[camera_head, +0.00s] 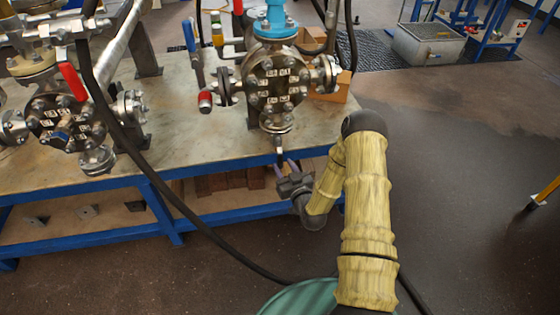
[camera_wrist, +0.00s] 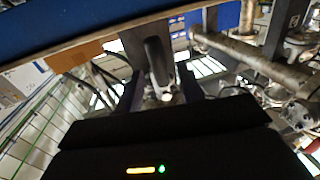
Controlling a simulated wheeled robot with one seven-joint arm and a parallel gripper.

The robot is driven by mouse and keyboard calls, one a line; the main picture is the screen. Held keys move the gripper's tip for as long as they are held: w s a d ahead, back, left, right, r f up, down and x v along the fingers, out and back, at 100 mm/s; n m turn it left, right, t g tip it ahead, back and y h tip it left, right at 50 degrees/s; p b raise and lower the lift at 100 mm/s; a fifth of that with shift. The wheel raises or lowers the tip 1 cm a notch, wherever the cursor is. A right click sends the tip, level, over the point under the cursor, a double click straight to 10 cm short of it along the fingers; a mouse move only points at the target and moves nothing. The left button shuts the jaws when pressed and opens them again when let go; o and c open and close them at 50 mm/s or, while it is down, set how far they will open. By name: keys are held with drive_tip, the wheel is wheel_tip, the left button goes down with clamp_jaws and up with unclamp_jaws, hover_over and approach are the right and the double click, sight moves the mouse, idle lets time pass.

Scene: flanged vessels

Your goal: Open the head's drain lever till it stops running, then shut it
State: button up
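The flanged head (camera_head: 275,82), a grey bolted vessel with white tags on its face and a blue top, stands at the bench's front edge. Its drain fitting (camera_head: 279,123) hangs below it, with a dark lever (camera_head: 280,152) pointing down. My gripper (camera_head: 284,166) is just below the head at the bench edge, around the lever's lower end. In the wrist view a dark rounded lever (camera_wrist: 157,62) stands between my two fingers (camera_wrist: 162,85), with gaps visible on both sides. My gripper looks open. I see no clear stream from the drain.
A second flanged vessel (camera_head: 65,122) with a red lever (camera_head: 73,81) stands on the left of the bench (camera_head: 180,124). A black hose (camera_head: 150,175) crosses in front. A cardboard box (camera_head: 330,88) sits behind the head. The floor right of the bench is open.

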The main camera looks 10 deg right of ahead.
sight(281, 162)
drive_tip(key=shift+w+a, duration=0.2)
drive_tip(key=shift+w, duration=0.8)
drive_tip(key=shift+w+a, duration=0.15)
drive_tip(key=shift+w, duration=0.8)
